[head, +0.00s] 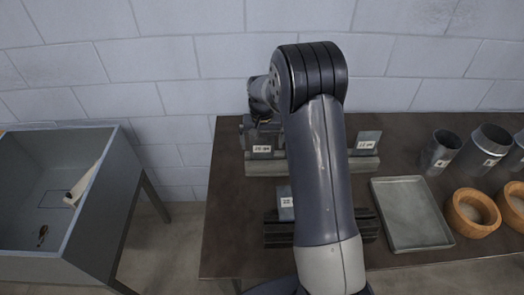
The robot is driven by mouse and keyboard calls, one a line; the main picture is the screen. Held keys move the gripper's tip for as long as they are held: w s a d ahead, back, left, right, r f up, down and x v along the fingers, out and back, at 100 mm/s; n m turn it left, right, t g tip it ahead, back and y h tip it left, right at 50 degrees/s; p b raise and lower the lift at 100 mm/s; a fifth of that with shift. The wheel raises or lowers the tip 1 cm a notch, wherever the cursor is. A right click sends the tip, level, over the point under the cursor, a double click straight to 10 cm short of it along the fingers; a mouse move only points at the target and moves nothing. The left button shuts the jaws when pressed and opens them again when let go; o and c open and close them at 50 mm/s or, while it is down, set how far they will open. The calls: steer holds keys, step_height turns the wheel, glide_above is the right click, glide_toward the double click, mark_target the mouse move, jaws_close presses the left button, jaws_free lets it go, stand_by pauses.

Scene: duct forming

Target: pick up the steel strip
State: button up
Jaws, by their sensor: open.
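One is at the back left (262,143), one at the back right (369,136), and one in the front rack (286,212). I cannot tell which of them is the steel strip, and the labels are too small to read surely. My gripper (263,126) is at the back left rack, just above or at the piece there. It is open, small in view and partly hidden by my arm, so contact cannot be told.
A grey tray (411,212) lies right of the racks. A grey open bin (98,200) on legs stands left, with small items inside. A floor gap separates bin and table (228,225). A block wall is behind.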

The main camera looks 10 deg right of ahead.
steer(key=shift+f, duration=0.55)
steer(key=shift+r, duration=0.1)
steer(key=shift+c, duration=0.4)
steer(key=c, duration=1)
